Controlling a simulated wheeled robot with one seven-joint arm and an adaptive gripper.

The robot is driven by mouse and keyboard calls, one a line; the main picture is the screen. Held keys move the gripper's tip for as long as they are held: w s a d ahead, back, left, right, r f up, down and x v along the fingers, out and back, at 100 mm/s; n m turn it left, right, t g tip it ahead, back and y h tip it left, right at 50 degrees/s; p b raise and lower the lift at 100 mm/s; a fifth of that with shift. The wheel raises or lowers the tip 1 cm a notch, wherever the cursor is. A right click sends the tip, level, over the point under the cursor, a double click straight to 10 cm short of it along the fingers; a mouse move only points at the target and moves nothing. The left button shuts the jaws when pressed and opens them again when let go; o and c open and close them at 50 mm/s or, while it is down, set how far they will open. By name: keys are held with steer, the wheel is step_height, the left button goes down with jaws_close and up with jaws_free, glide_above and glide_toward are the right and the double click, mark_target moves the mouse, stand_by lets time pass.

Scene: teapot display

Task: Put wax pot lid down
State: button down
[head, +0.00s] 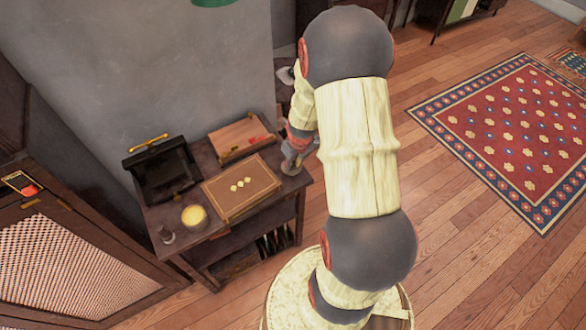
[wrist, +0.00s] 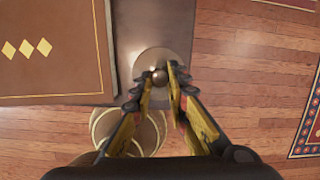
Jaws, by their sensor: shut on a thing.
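The wax pot lid is a round, grey-brown disc with a dark knob, seen in the wrist view (wrist: 148,62). My gripper (wrist: 166,75) is shut on the knob, one finger on each side. The lid is over the bare strip at the right end of the dark wooden table (wrist: 124,25). I cannot tell whether it touches the top. In the head view my gripper (head: 298,146) is at the table's right edge, partly hidden by my arm. An open pot with yellow content (head: 194,216), likely the wax pot, stands at the table's front left.
A brown board with gold diamonds (head: 240,189) lies left of the lid. An open black case (head: 162,172), a wooden box (head: 240,137) and a small dark item (head: 166,235) share the table. A lattice cabinet (head: 70,262) stands left.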

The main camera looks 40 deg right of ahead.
mark_target(293, 167)
steer(key=b+x, duration=0.2)
steer(key=x, duration=0.1)
steer(key=shift+s+f, duration=0.3)
steer(key=c, duration=1.8)
jaws_free()
steer(key=shift+o, duration=0.3)
steer(key=shift+f, duration=0.1)
